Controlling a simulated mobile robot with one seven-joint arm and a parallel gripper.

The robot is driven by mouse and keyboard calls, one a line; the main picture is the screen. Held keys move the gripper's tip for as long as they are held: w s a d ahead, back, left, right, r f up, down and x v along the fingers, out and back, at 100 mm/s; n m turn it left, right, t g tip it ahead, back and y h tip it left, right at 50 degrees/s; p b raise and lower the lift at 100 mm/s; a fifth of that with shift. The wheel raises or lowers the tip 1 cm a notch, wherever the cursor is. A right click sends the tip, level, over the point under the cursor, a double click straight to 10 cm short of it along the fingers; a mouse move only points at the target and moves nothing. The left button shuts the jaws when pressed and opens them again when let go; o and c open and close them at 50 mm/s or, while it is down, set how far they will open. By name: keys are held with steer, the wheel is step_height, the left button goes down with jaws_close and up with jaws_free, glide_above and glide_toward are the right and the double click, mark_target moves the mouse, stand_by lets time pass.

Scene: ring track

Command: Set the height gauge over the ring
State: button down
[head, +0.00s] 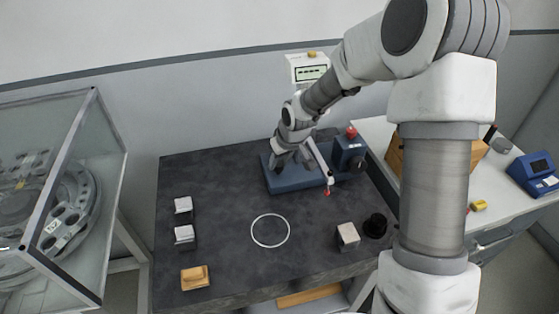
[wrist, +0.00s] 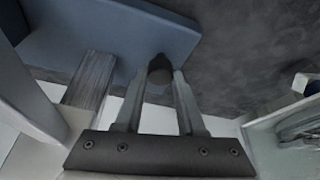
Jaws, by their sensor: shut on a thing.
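The ring (head: 270,231) is a thin white circle lying flat on the dark bench top, apart from my gripper. A blue device, which looks like the height gauge, has a flat blue base (head: 300,180) behind the ring. A slim white arm with a red tip (head: 327,192) reaches over that base towards the front. My gripper (head: 283,160) is low over the left part of the blue base. In the wrist view my gripper (wrist: 160,75) is shut on a small dark round knob (wrist: 160,66), with the blue base (wrist: 110,35) beyond. The knob's lower part is hidden.
A blue box with a red knob (head: 350,150) stands right of my gripper. Two pale blocks (head: 184,235) and a tan block (head: 194,277) are at left; another block (head: 348,235) and a black cup (head: 375,226) are at right. The bench around the ring is clear.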

stand_by(0.3)
steer(key=s+a+b, duration=0.1)
steer(key=a+b, duration=0.1)
steer(key=a, duration=0.2)
steer(key=s+a+b, duration=0.1)
steer(key=a+b, duration=0.1)
steer(key=a, duration=0.3)
steer(key=a+b, duration=0.2)
steer(key=a, duration=0.3)
steer(key=shift+s, duration=0.4)
steer(key=shift+s+a, duration=0.1)
steer(key=shift+a, duration=0.15)
steer(key=c, duration=0.5)
jaws_free()
steer(key=shift+a, duration=0.1)
